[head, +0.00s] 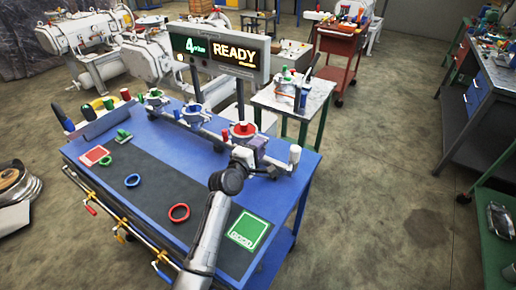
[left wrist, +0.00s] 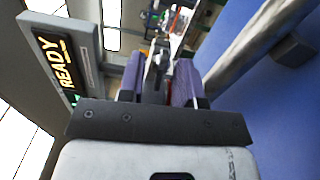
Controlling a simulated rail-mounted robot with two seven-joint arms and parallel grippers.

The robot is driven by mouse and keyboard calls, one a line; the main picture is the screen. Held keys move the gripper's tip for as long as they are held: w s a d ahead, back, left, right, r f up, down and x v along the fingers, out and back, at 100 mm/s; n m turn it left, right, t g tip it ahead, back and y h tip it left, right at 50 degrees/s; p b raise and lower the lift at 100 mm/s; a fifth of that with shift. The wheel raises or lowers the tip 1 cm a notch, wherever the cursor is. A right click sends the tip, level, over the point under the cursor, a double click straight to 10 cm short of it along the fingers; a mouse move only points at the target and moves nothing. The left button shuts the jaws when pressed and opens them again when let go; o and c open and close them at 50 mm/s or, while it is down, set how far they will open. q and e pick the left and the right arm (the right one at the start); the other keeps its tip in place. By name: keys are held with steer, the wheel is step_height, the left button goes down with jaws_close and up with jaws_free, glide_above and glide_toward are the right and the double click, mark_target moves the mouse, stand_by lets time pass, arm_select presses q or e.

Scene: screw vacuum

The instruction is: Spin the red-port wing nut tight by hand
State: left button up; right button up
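The red port (head: 243,131), a flanged fitting with a red top, stands at the right part of the manifold on the blue bench (head: 185,140). My left gripper (head: 262,146) is just right of and in front of it. In the left wrist view the two purple fingers (left wrist: 156,80) stand apart, with a dark and grey metal part (left wrist: 155,68) between them. I cannot tell whether they press on it or whether it is the wing nut. The wing nut is not clear in the head view. My right gripper is not in view.
A display reading READY (head: 235,53) stands behind the manifold. A green square (head: 247,232) marks the bench's front right. A white-topped side table (head: 312,97) stands behind.

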arm_select(q)
jaws_close()
stand_by(0.3)
steer(key=shift+m+p, duration=2.9)
steer(key=shift+m, duration=9.4)
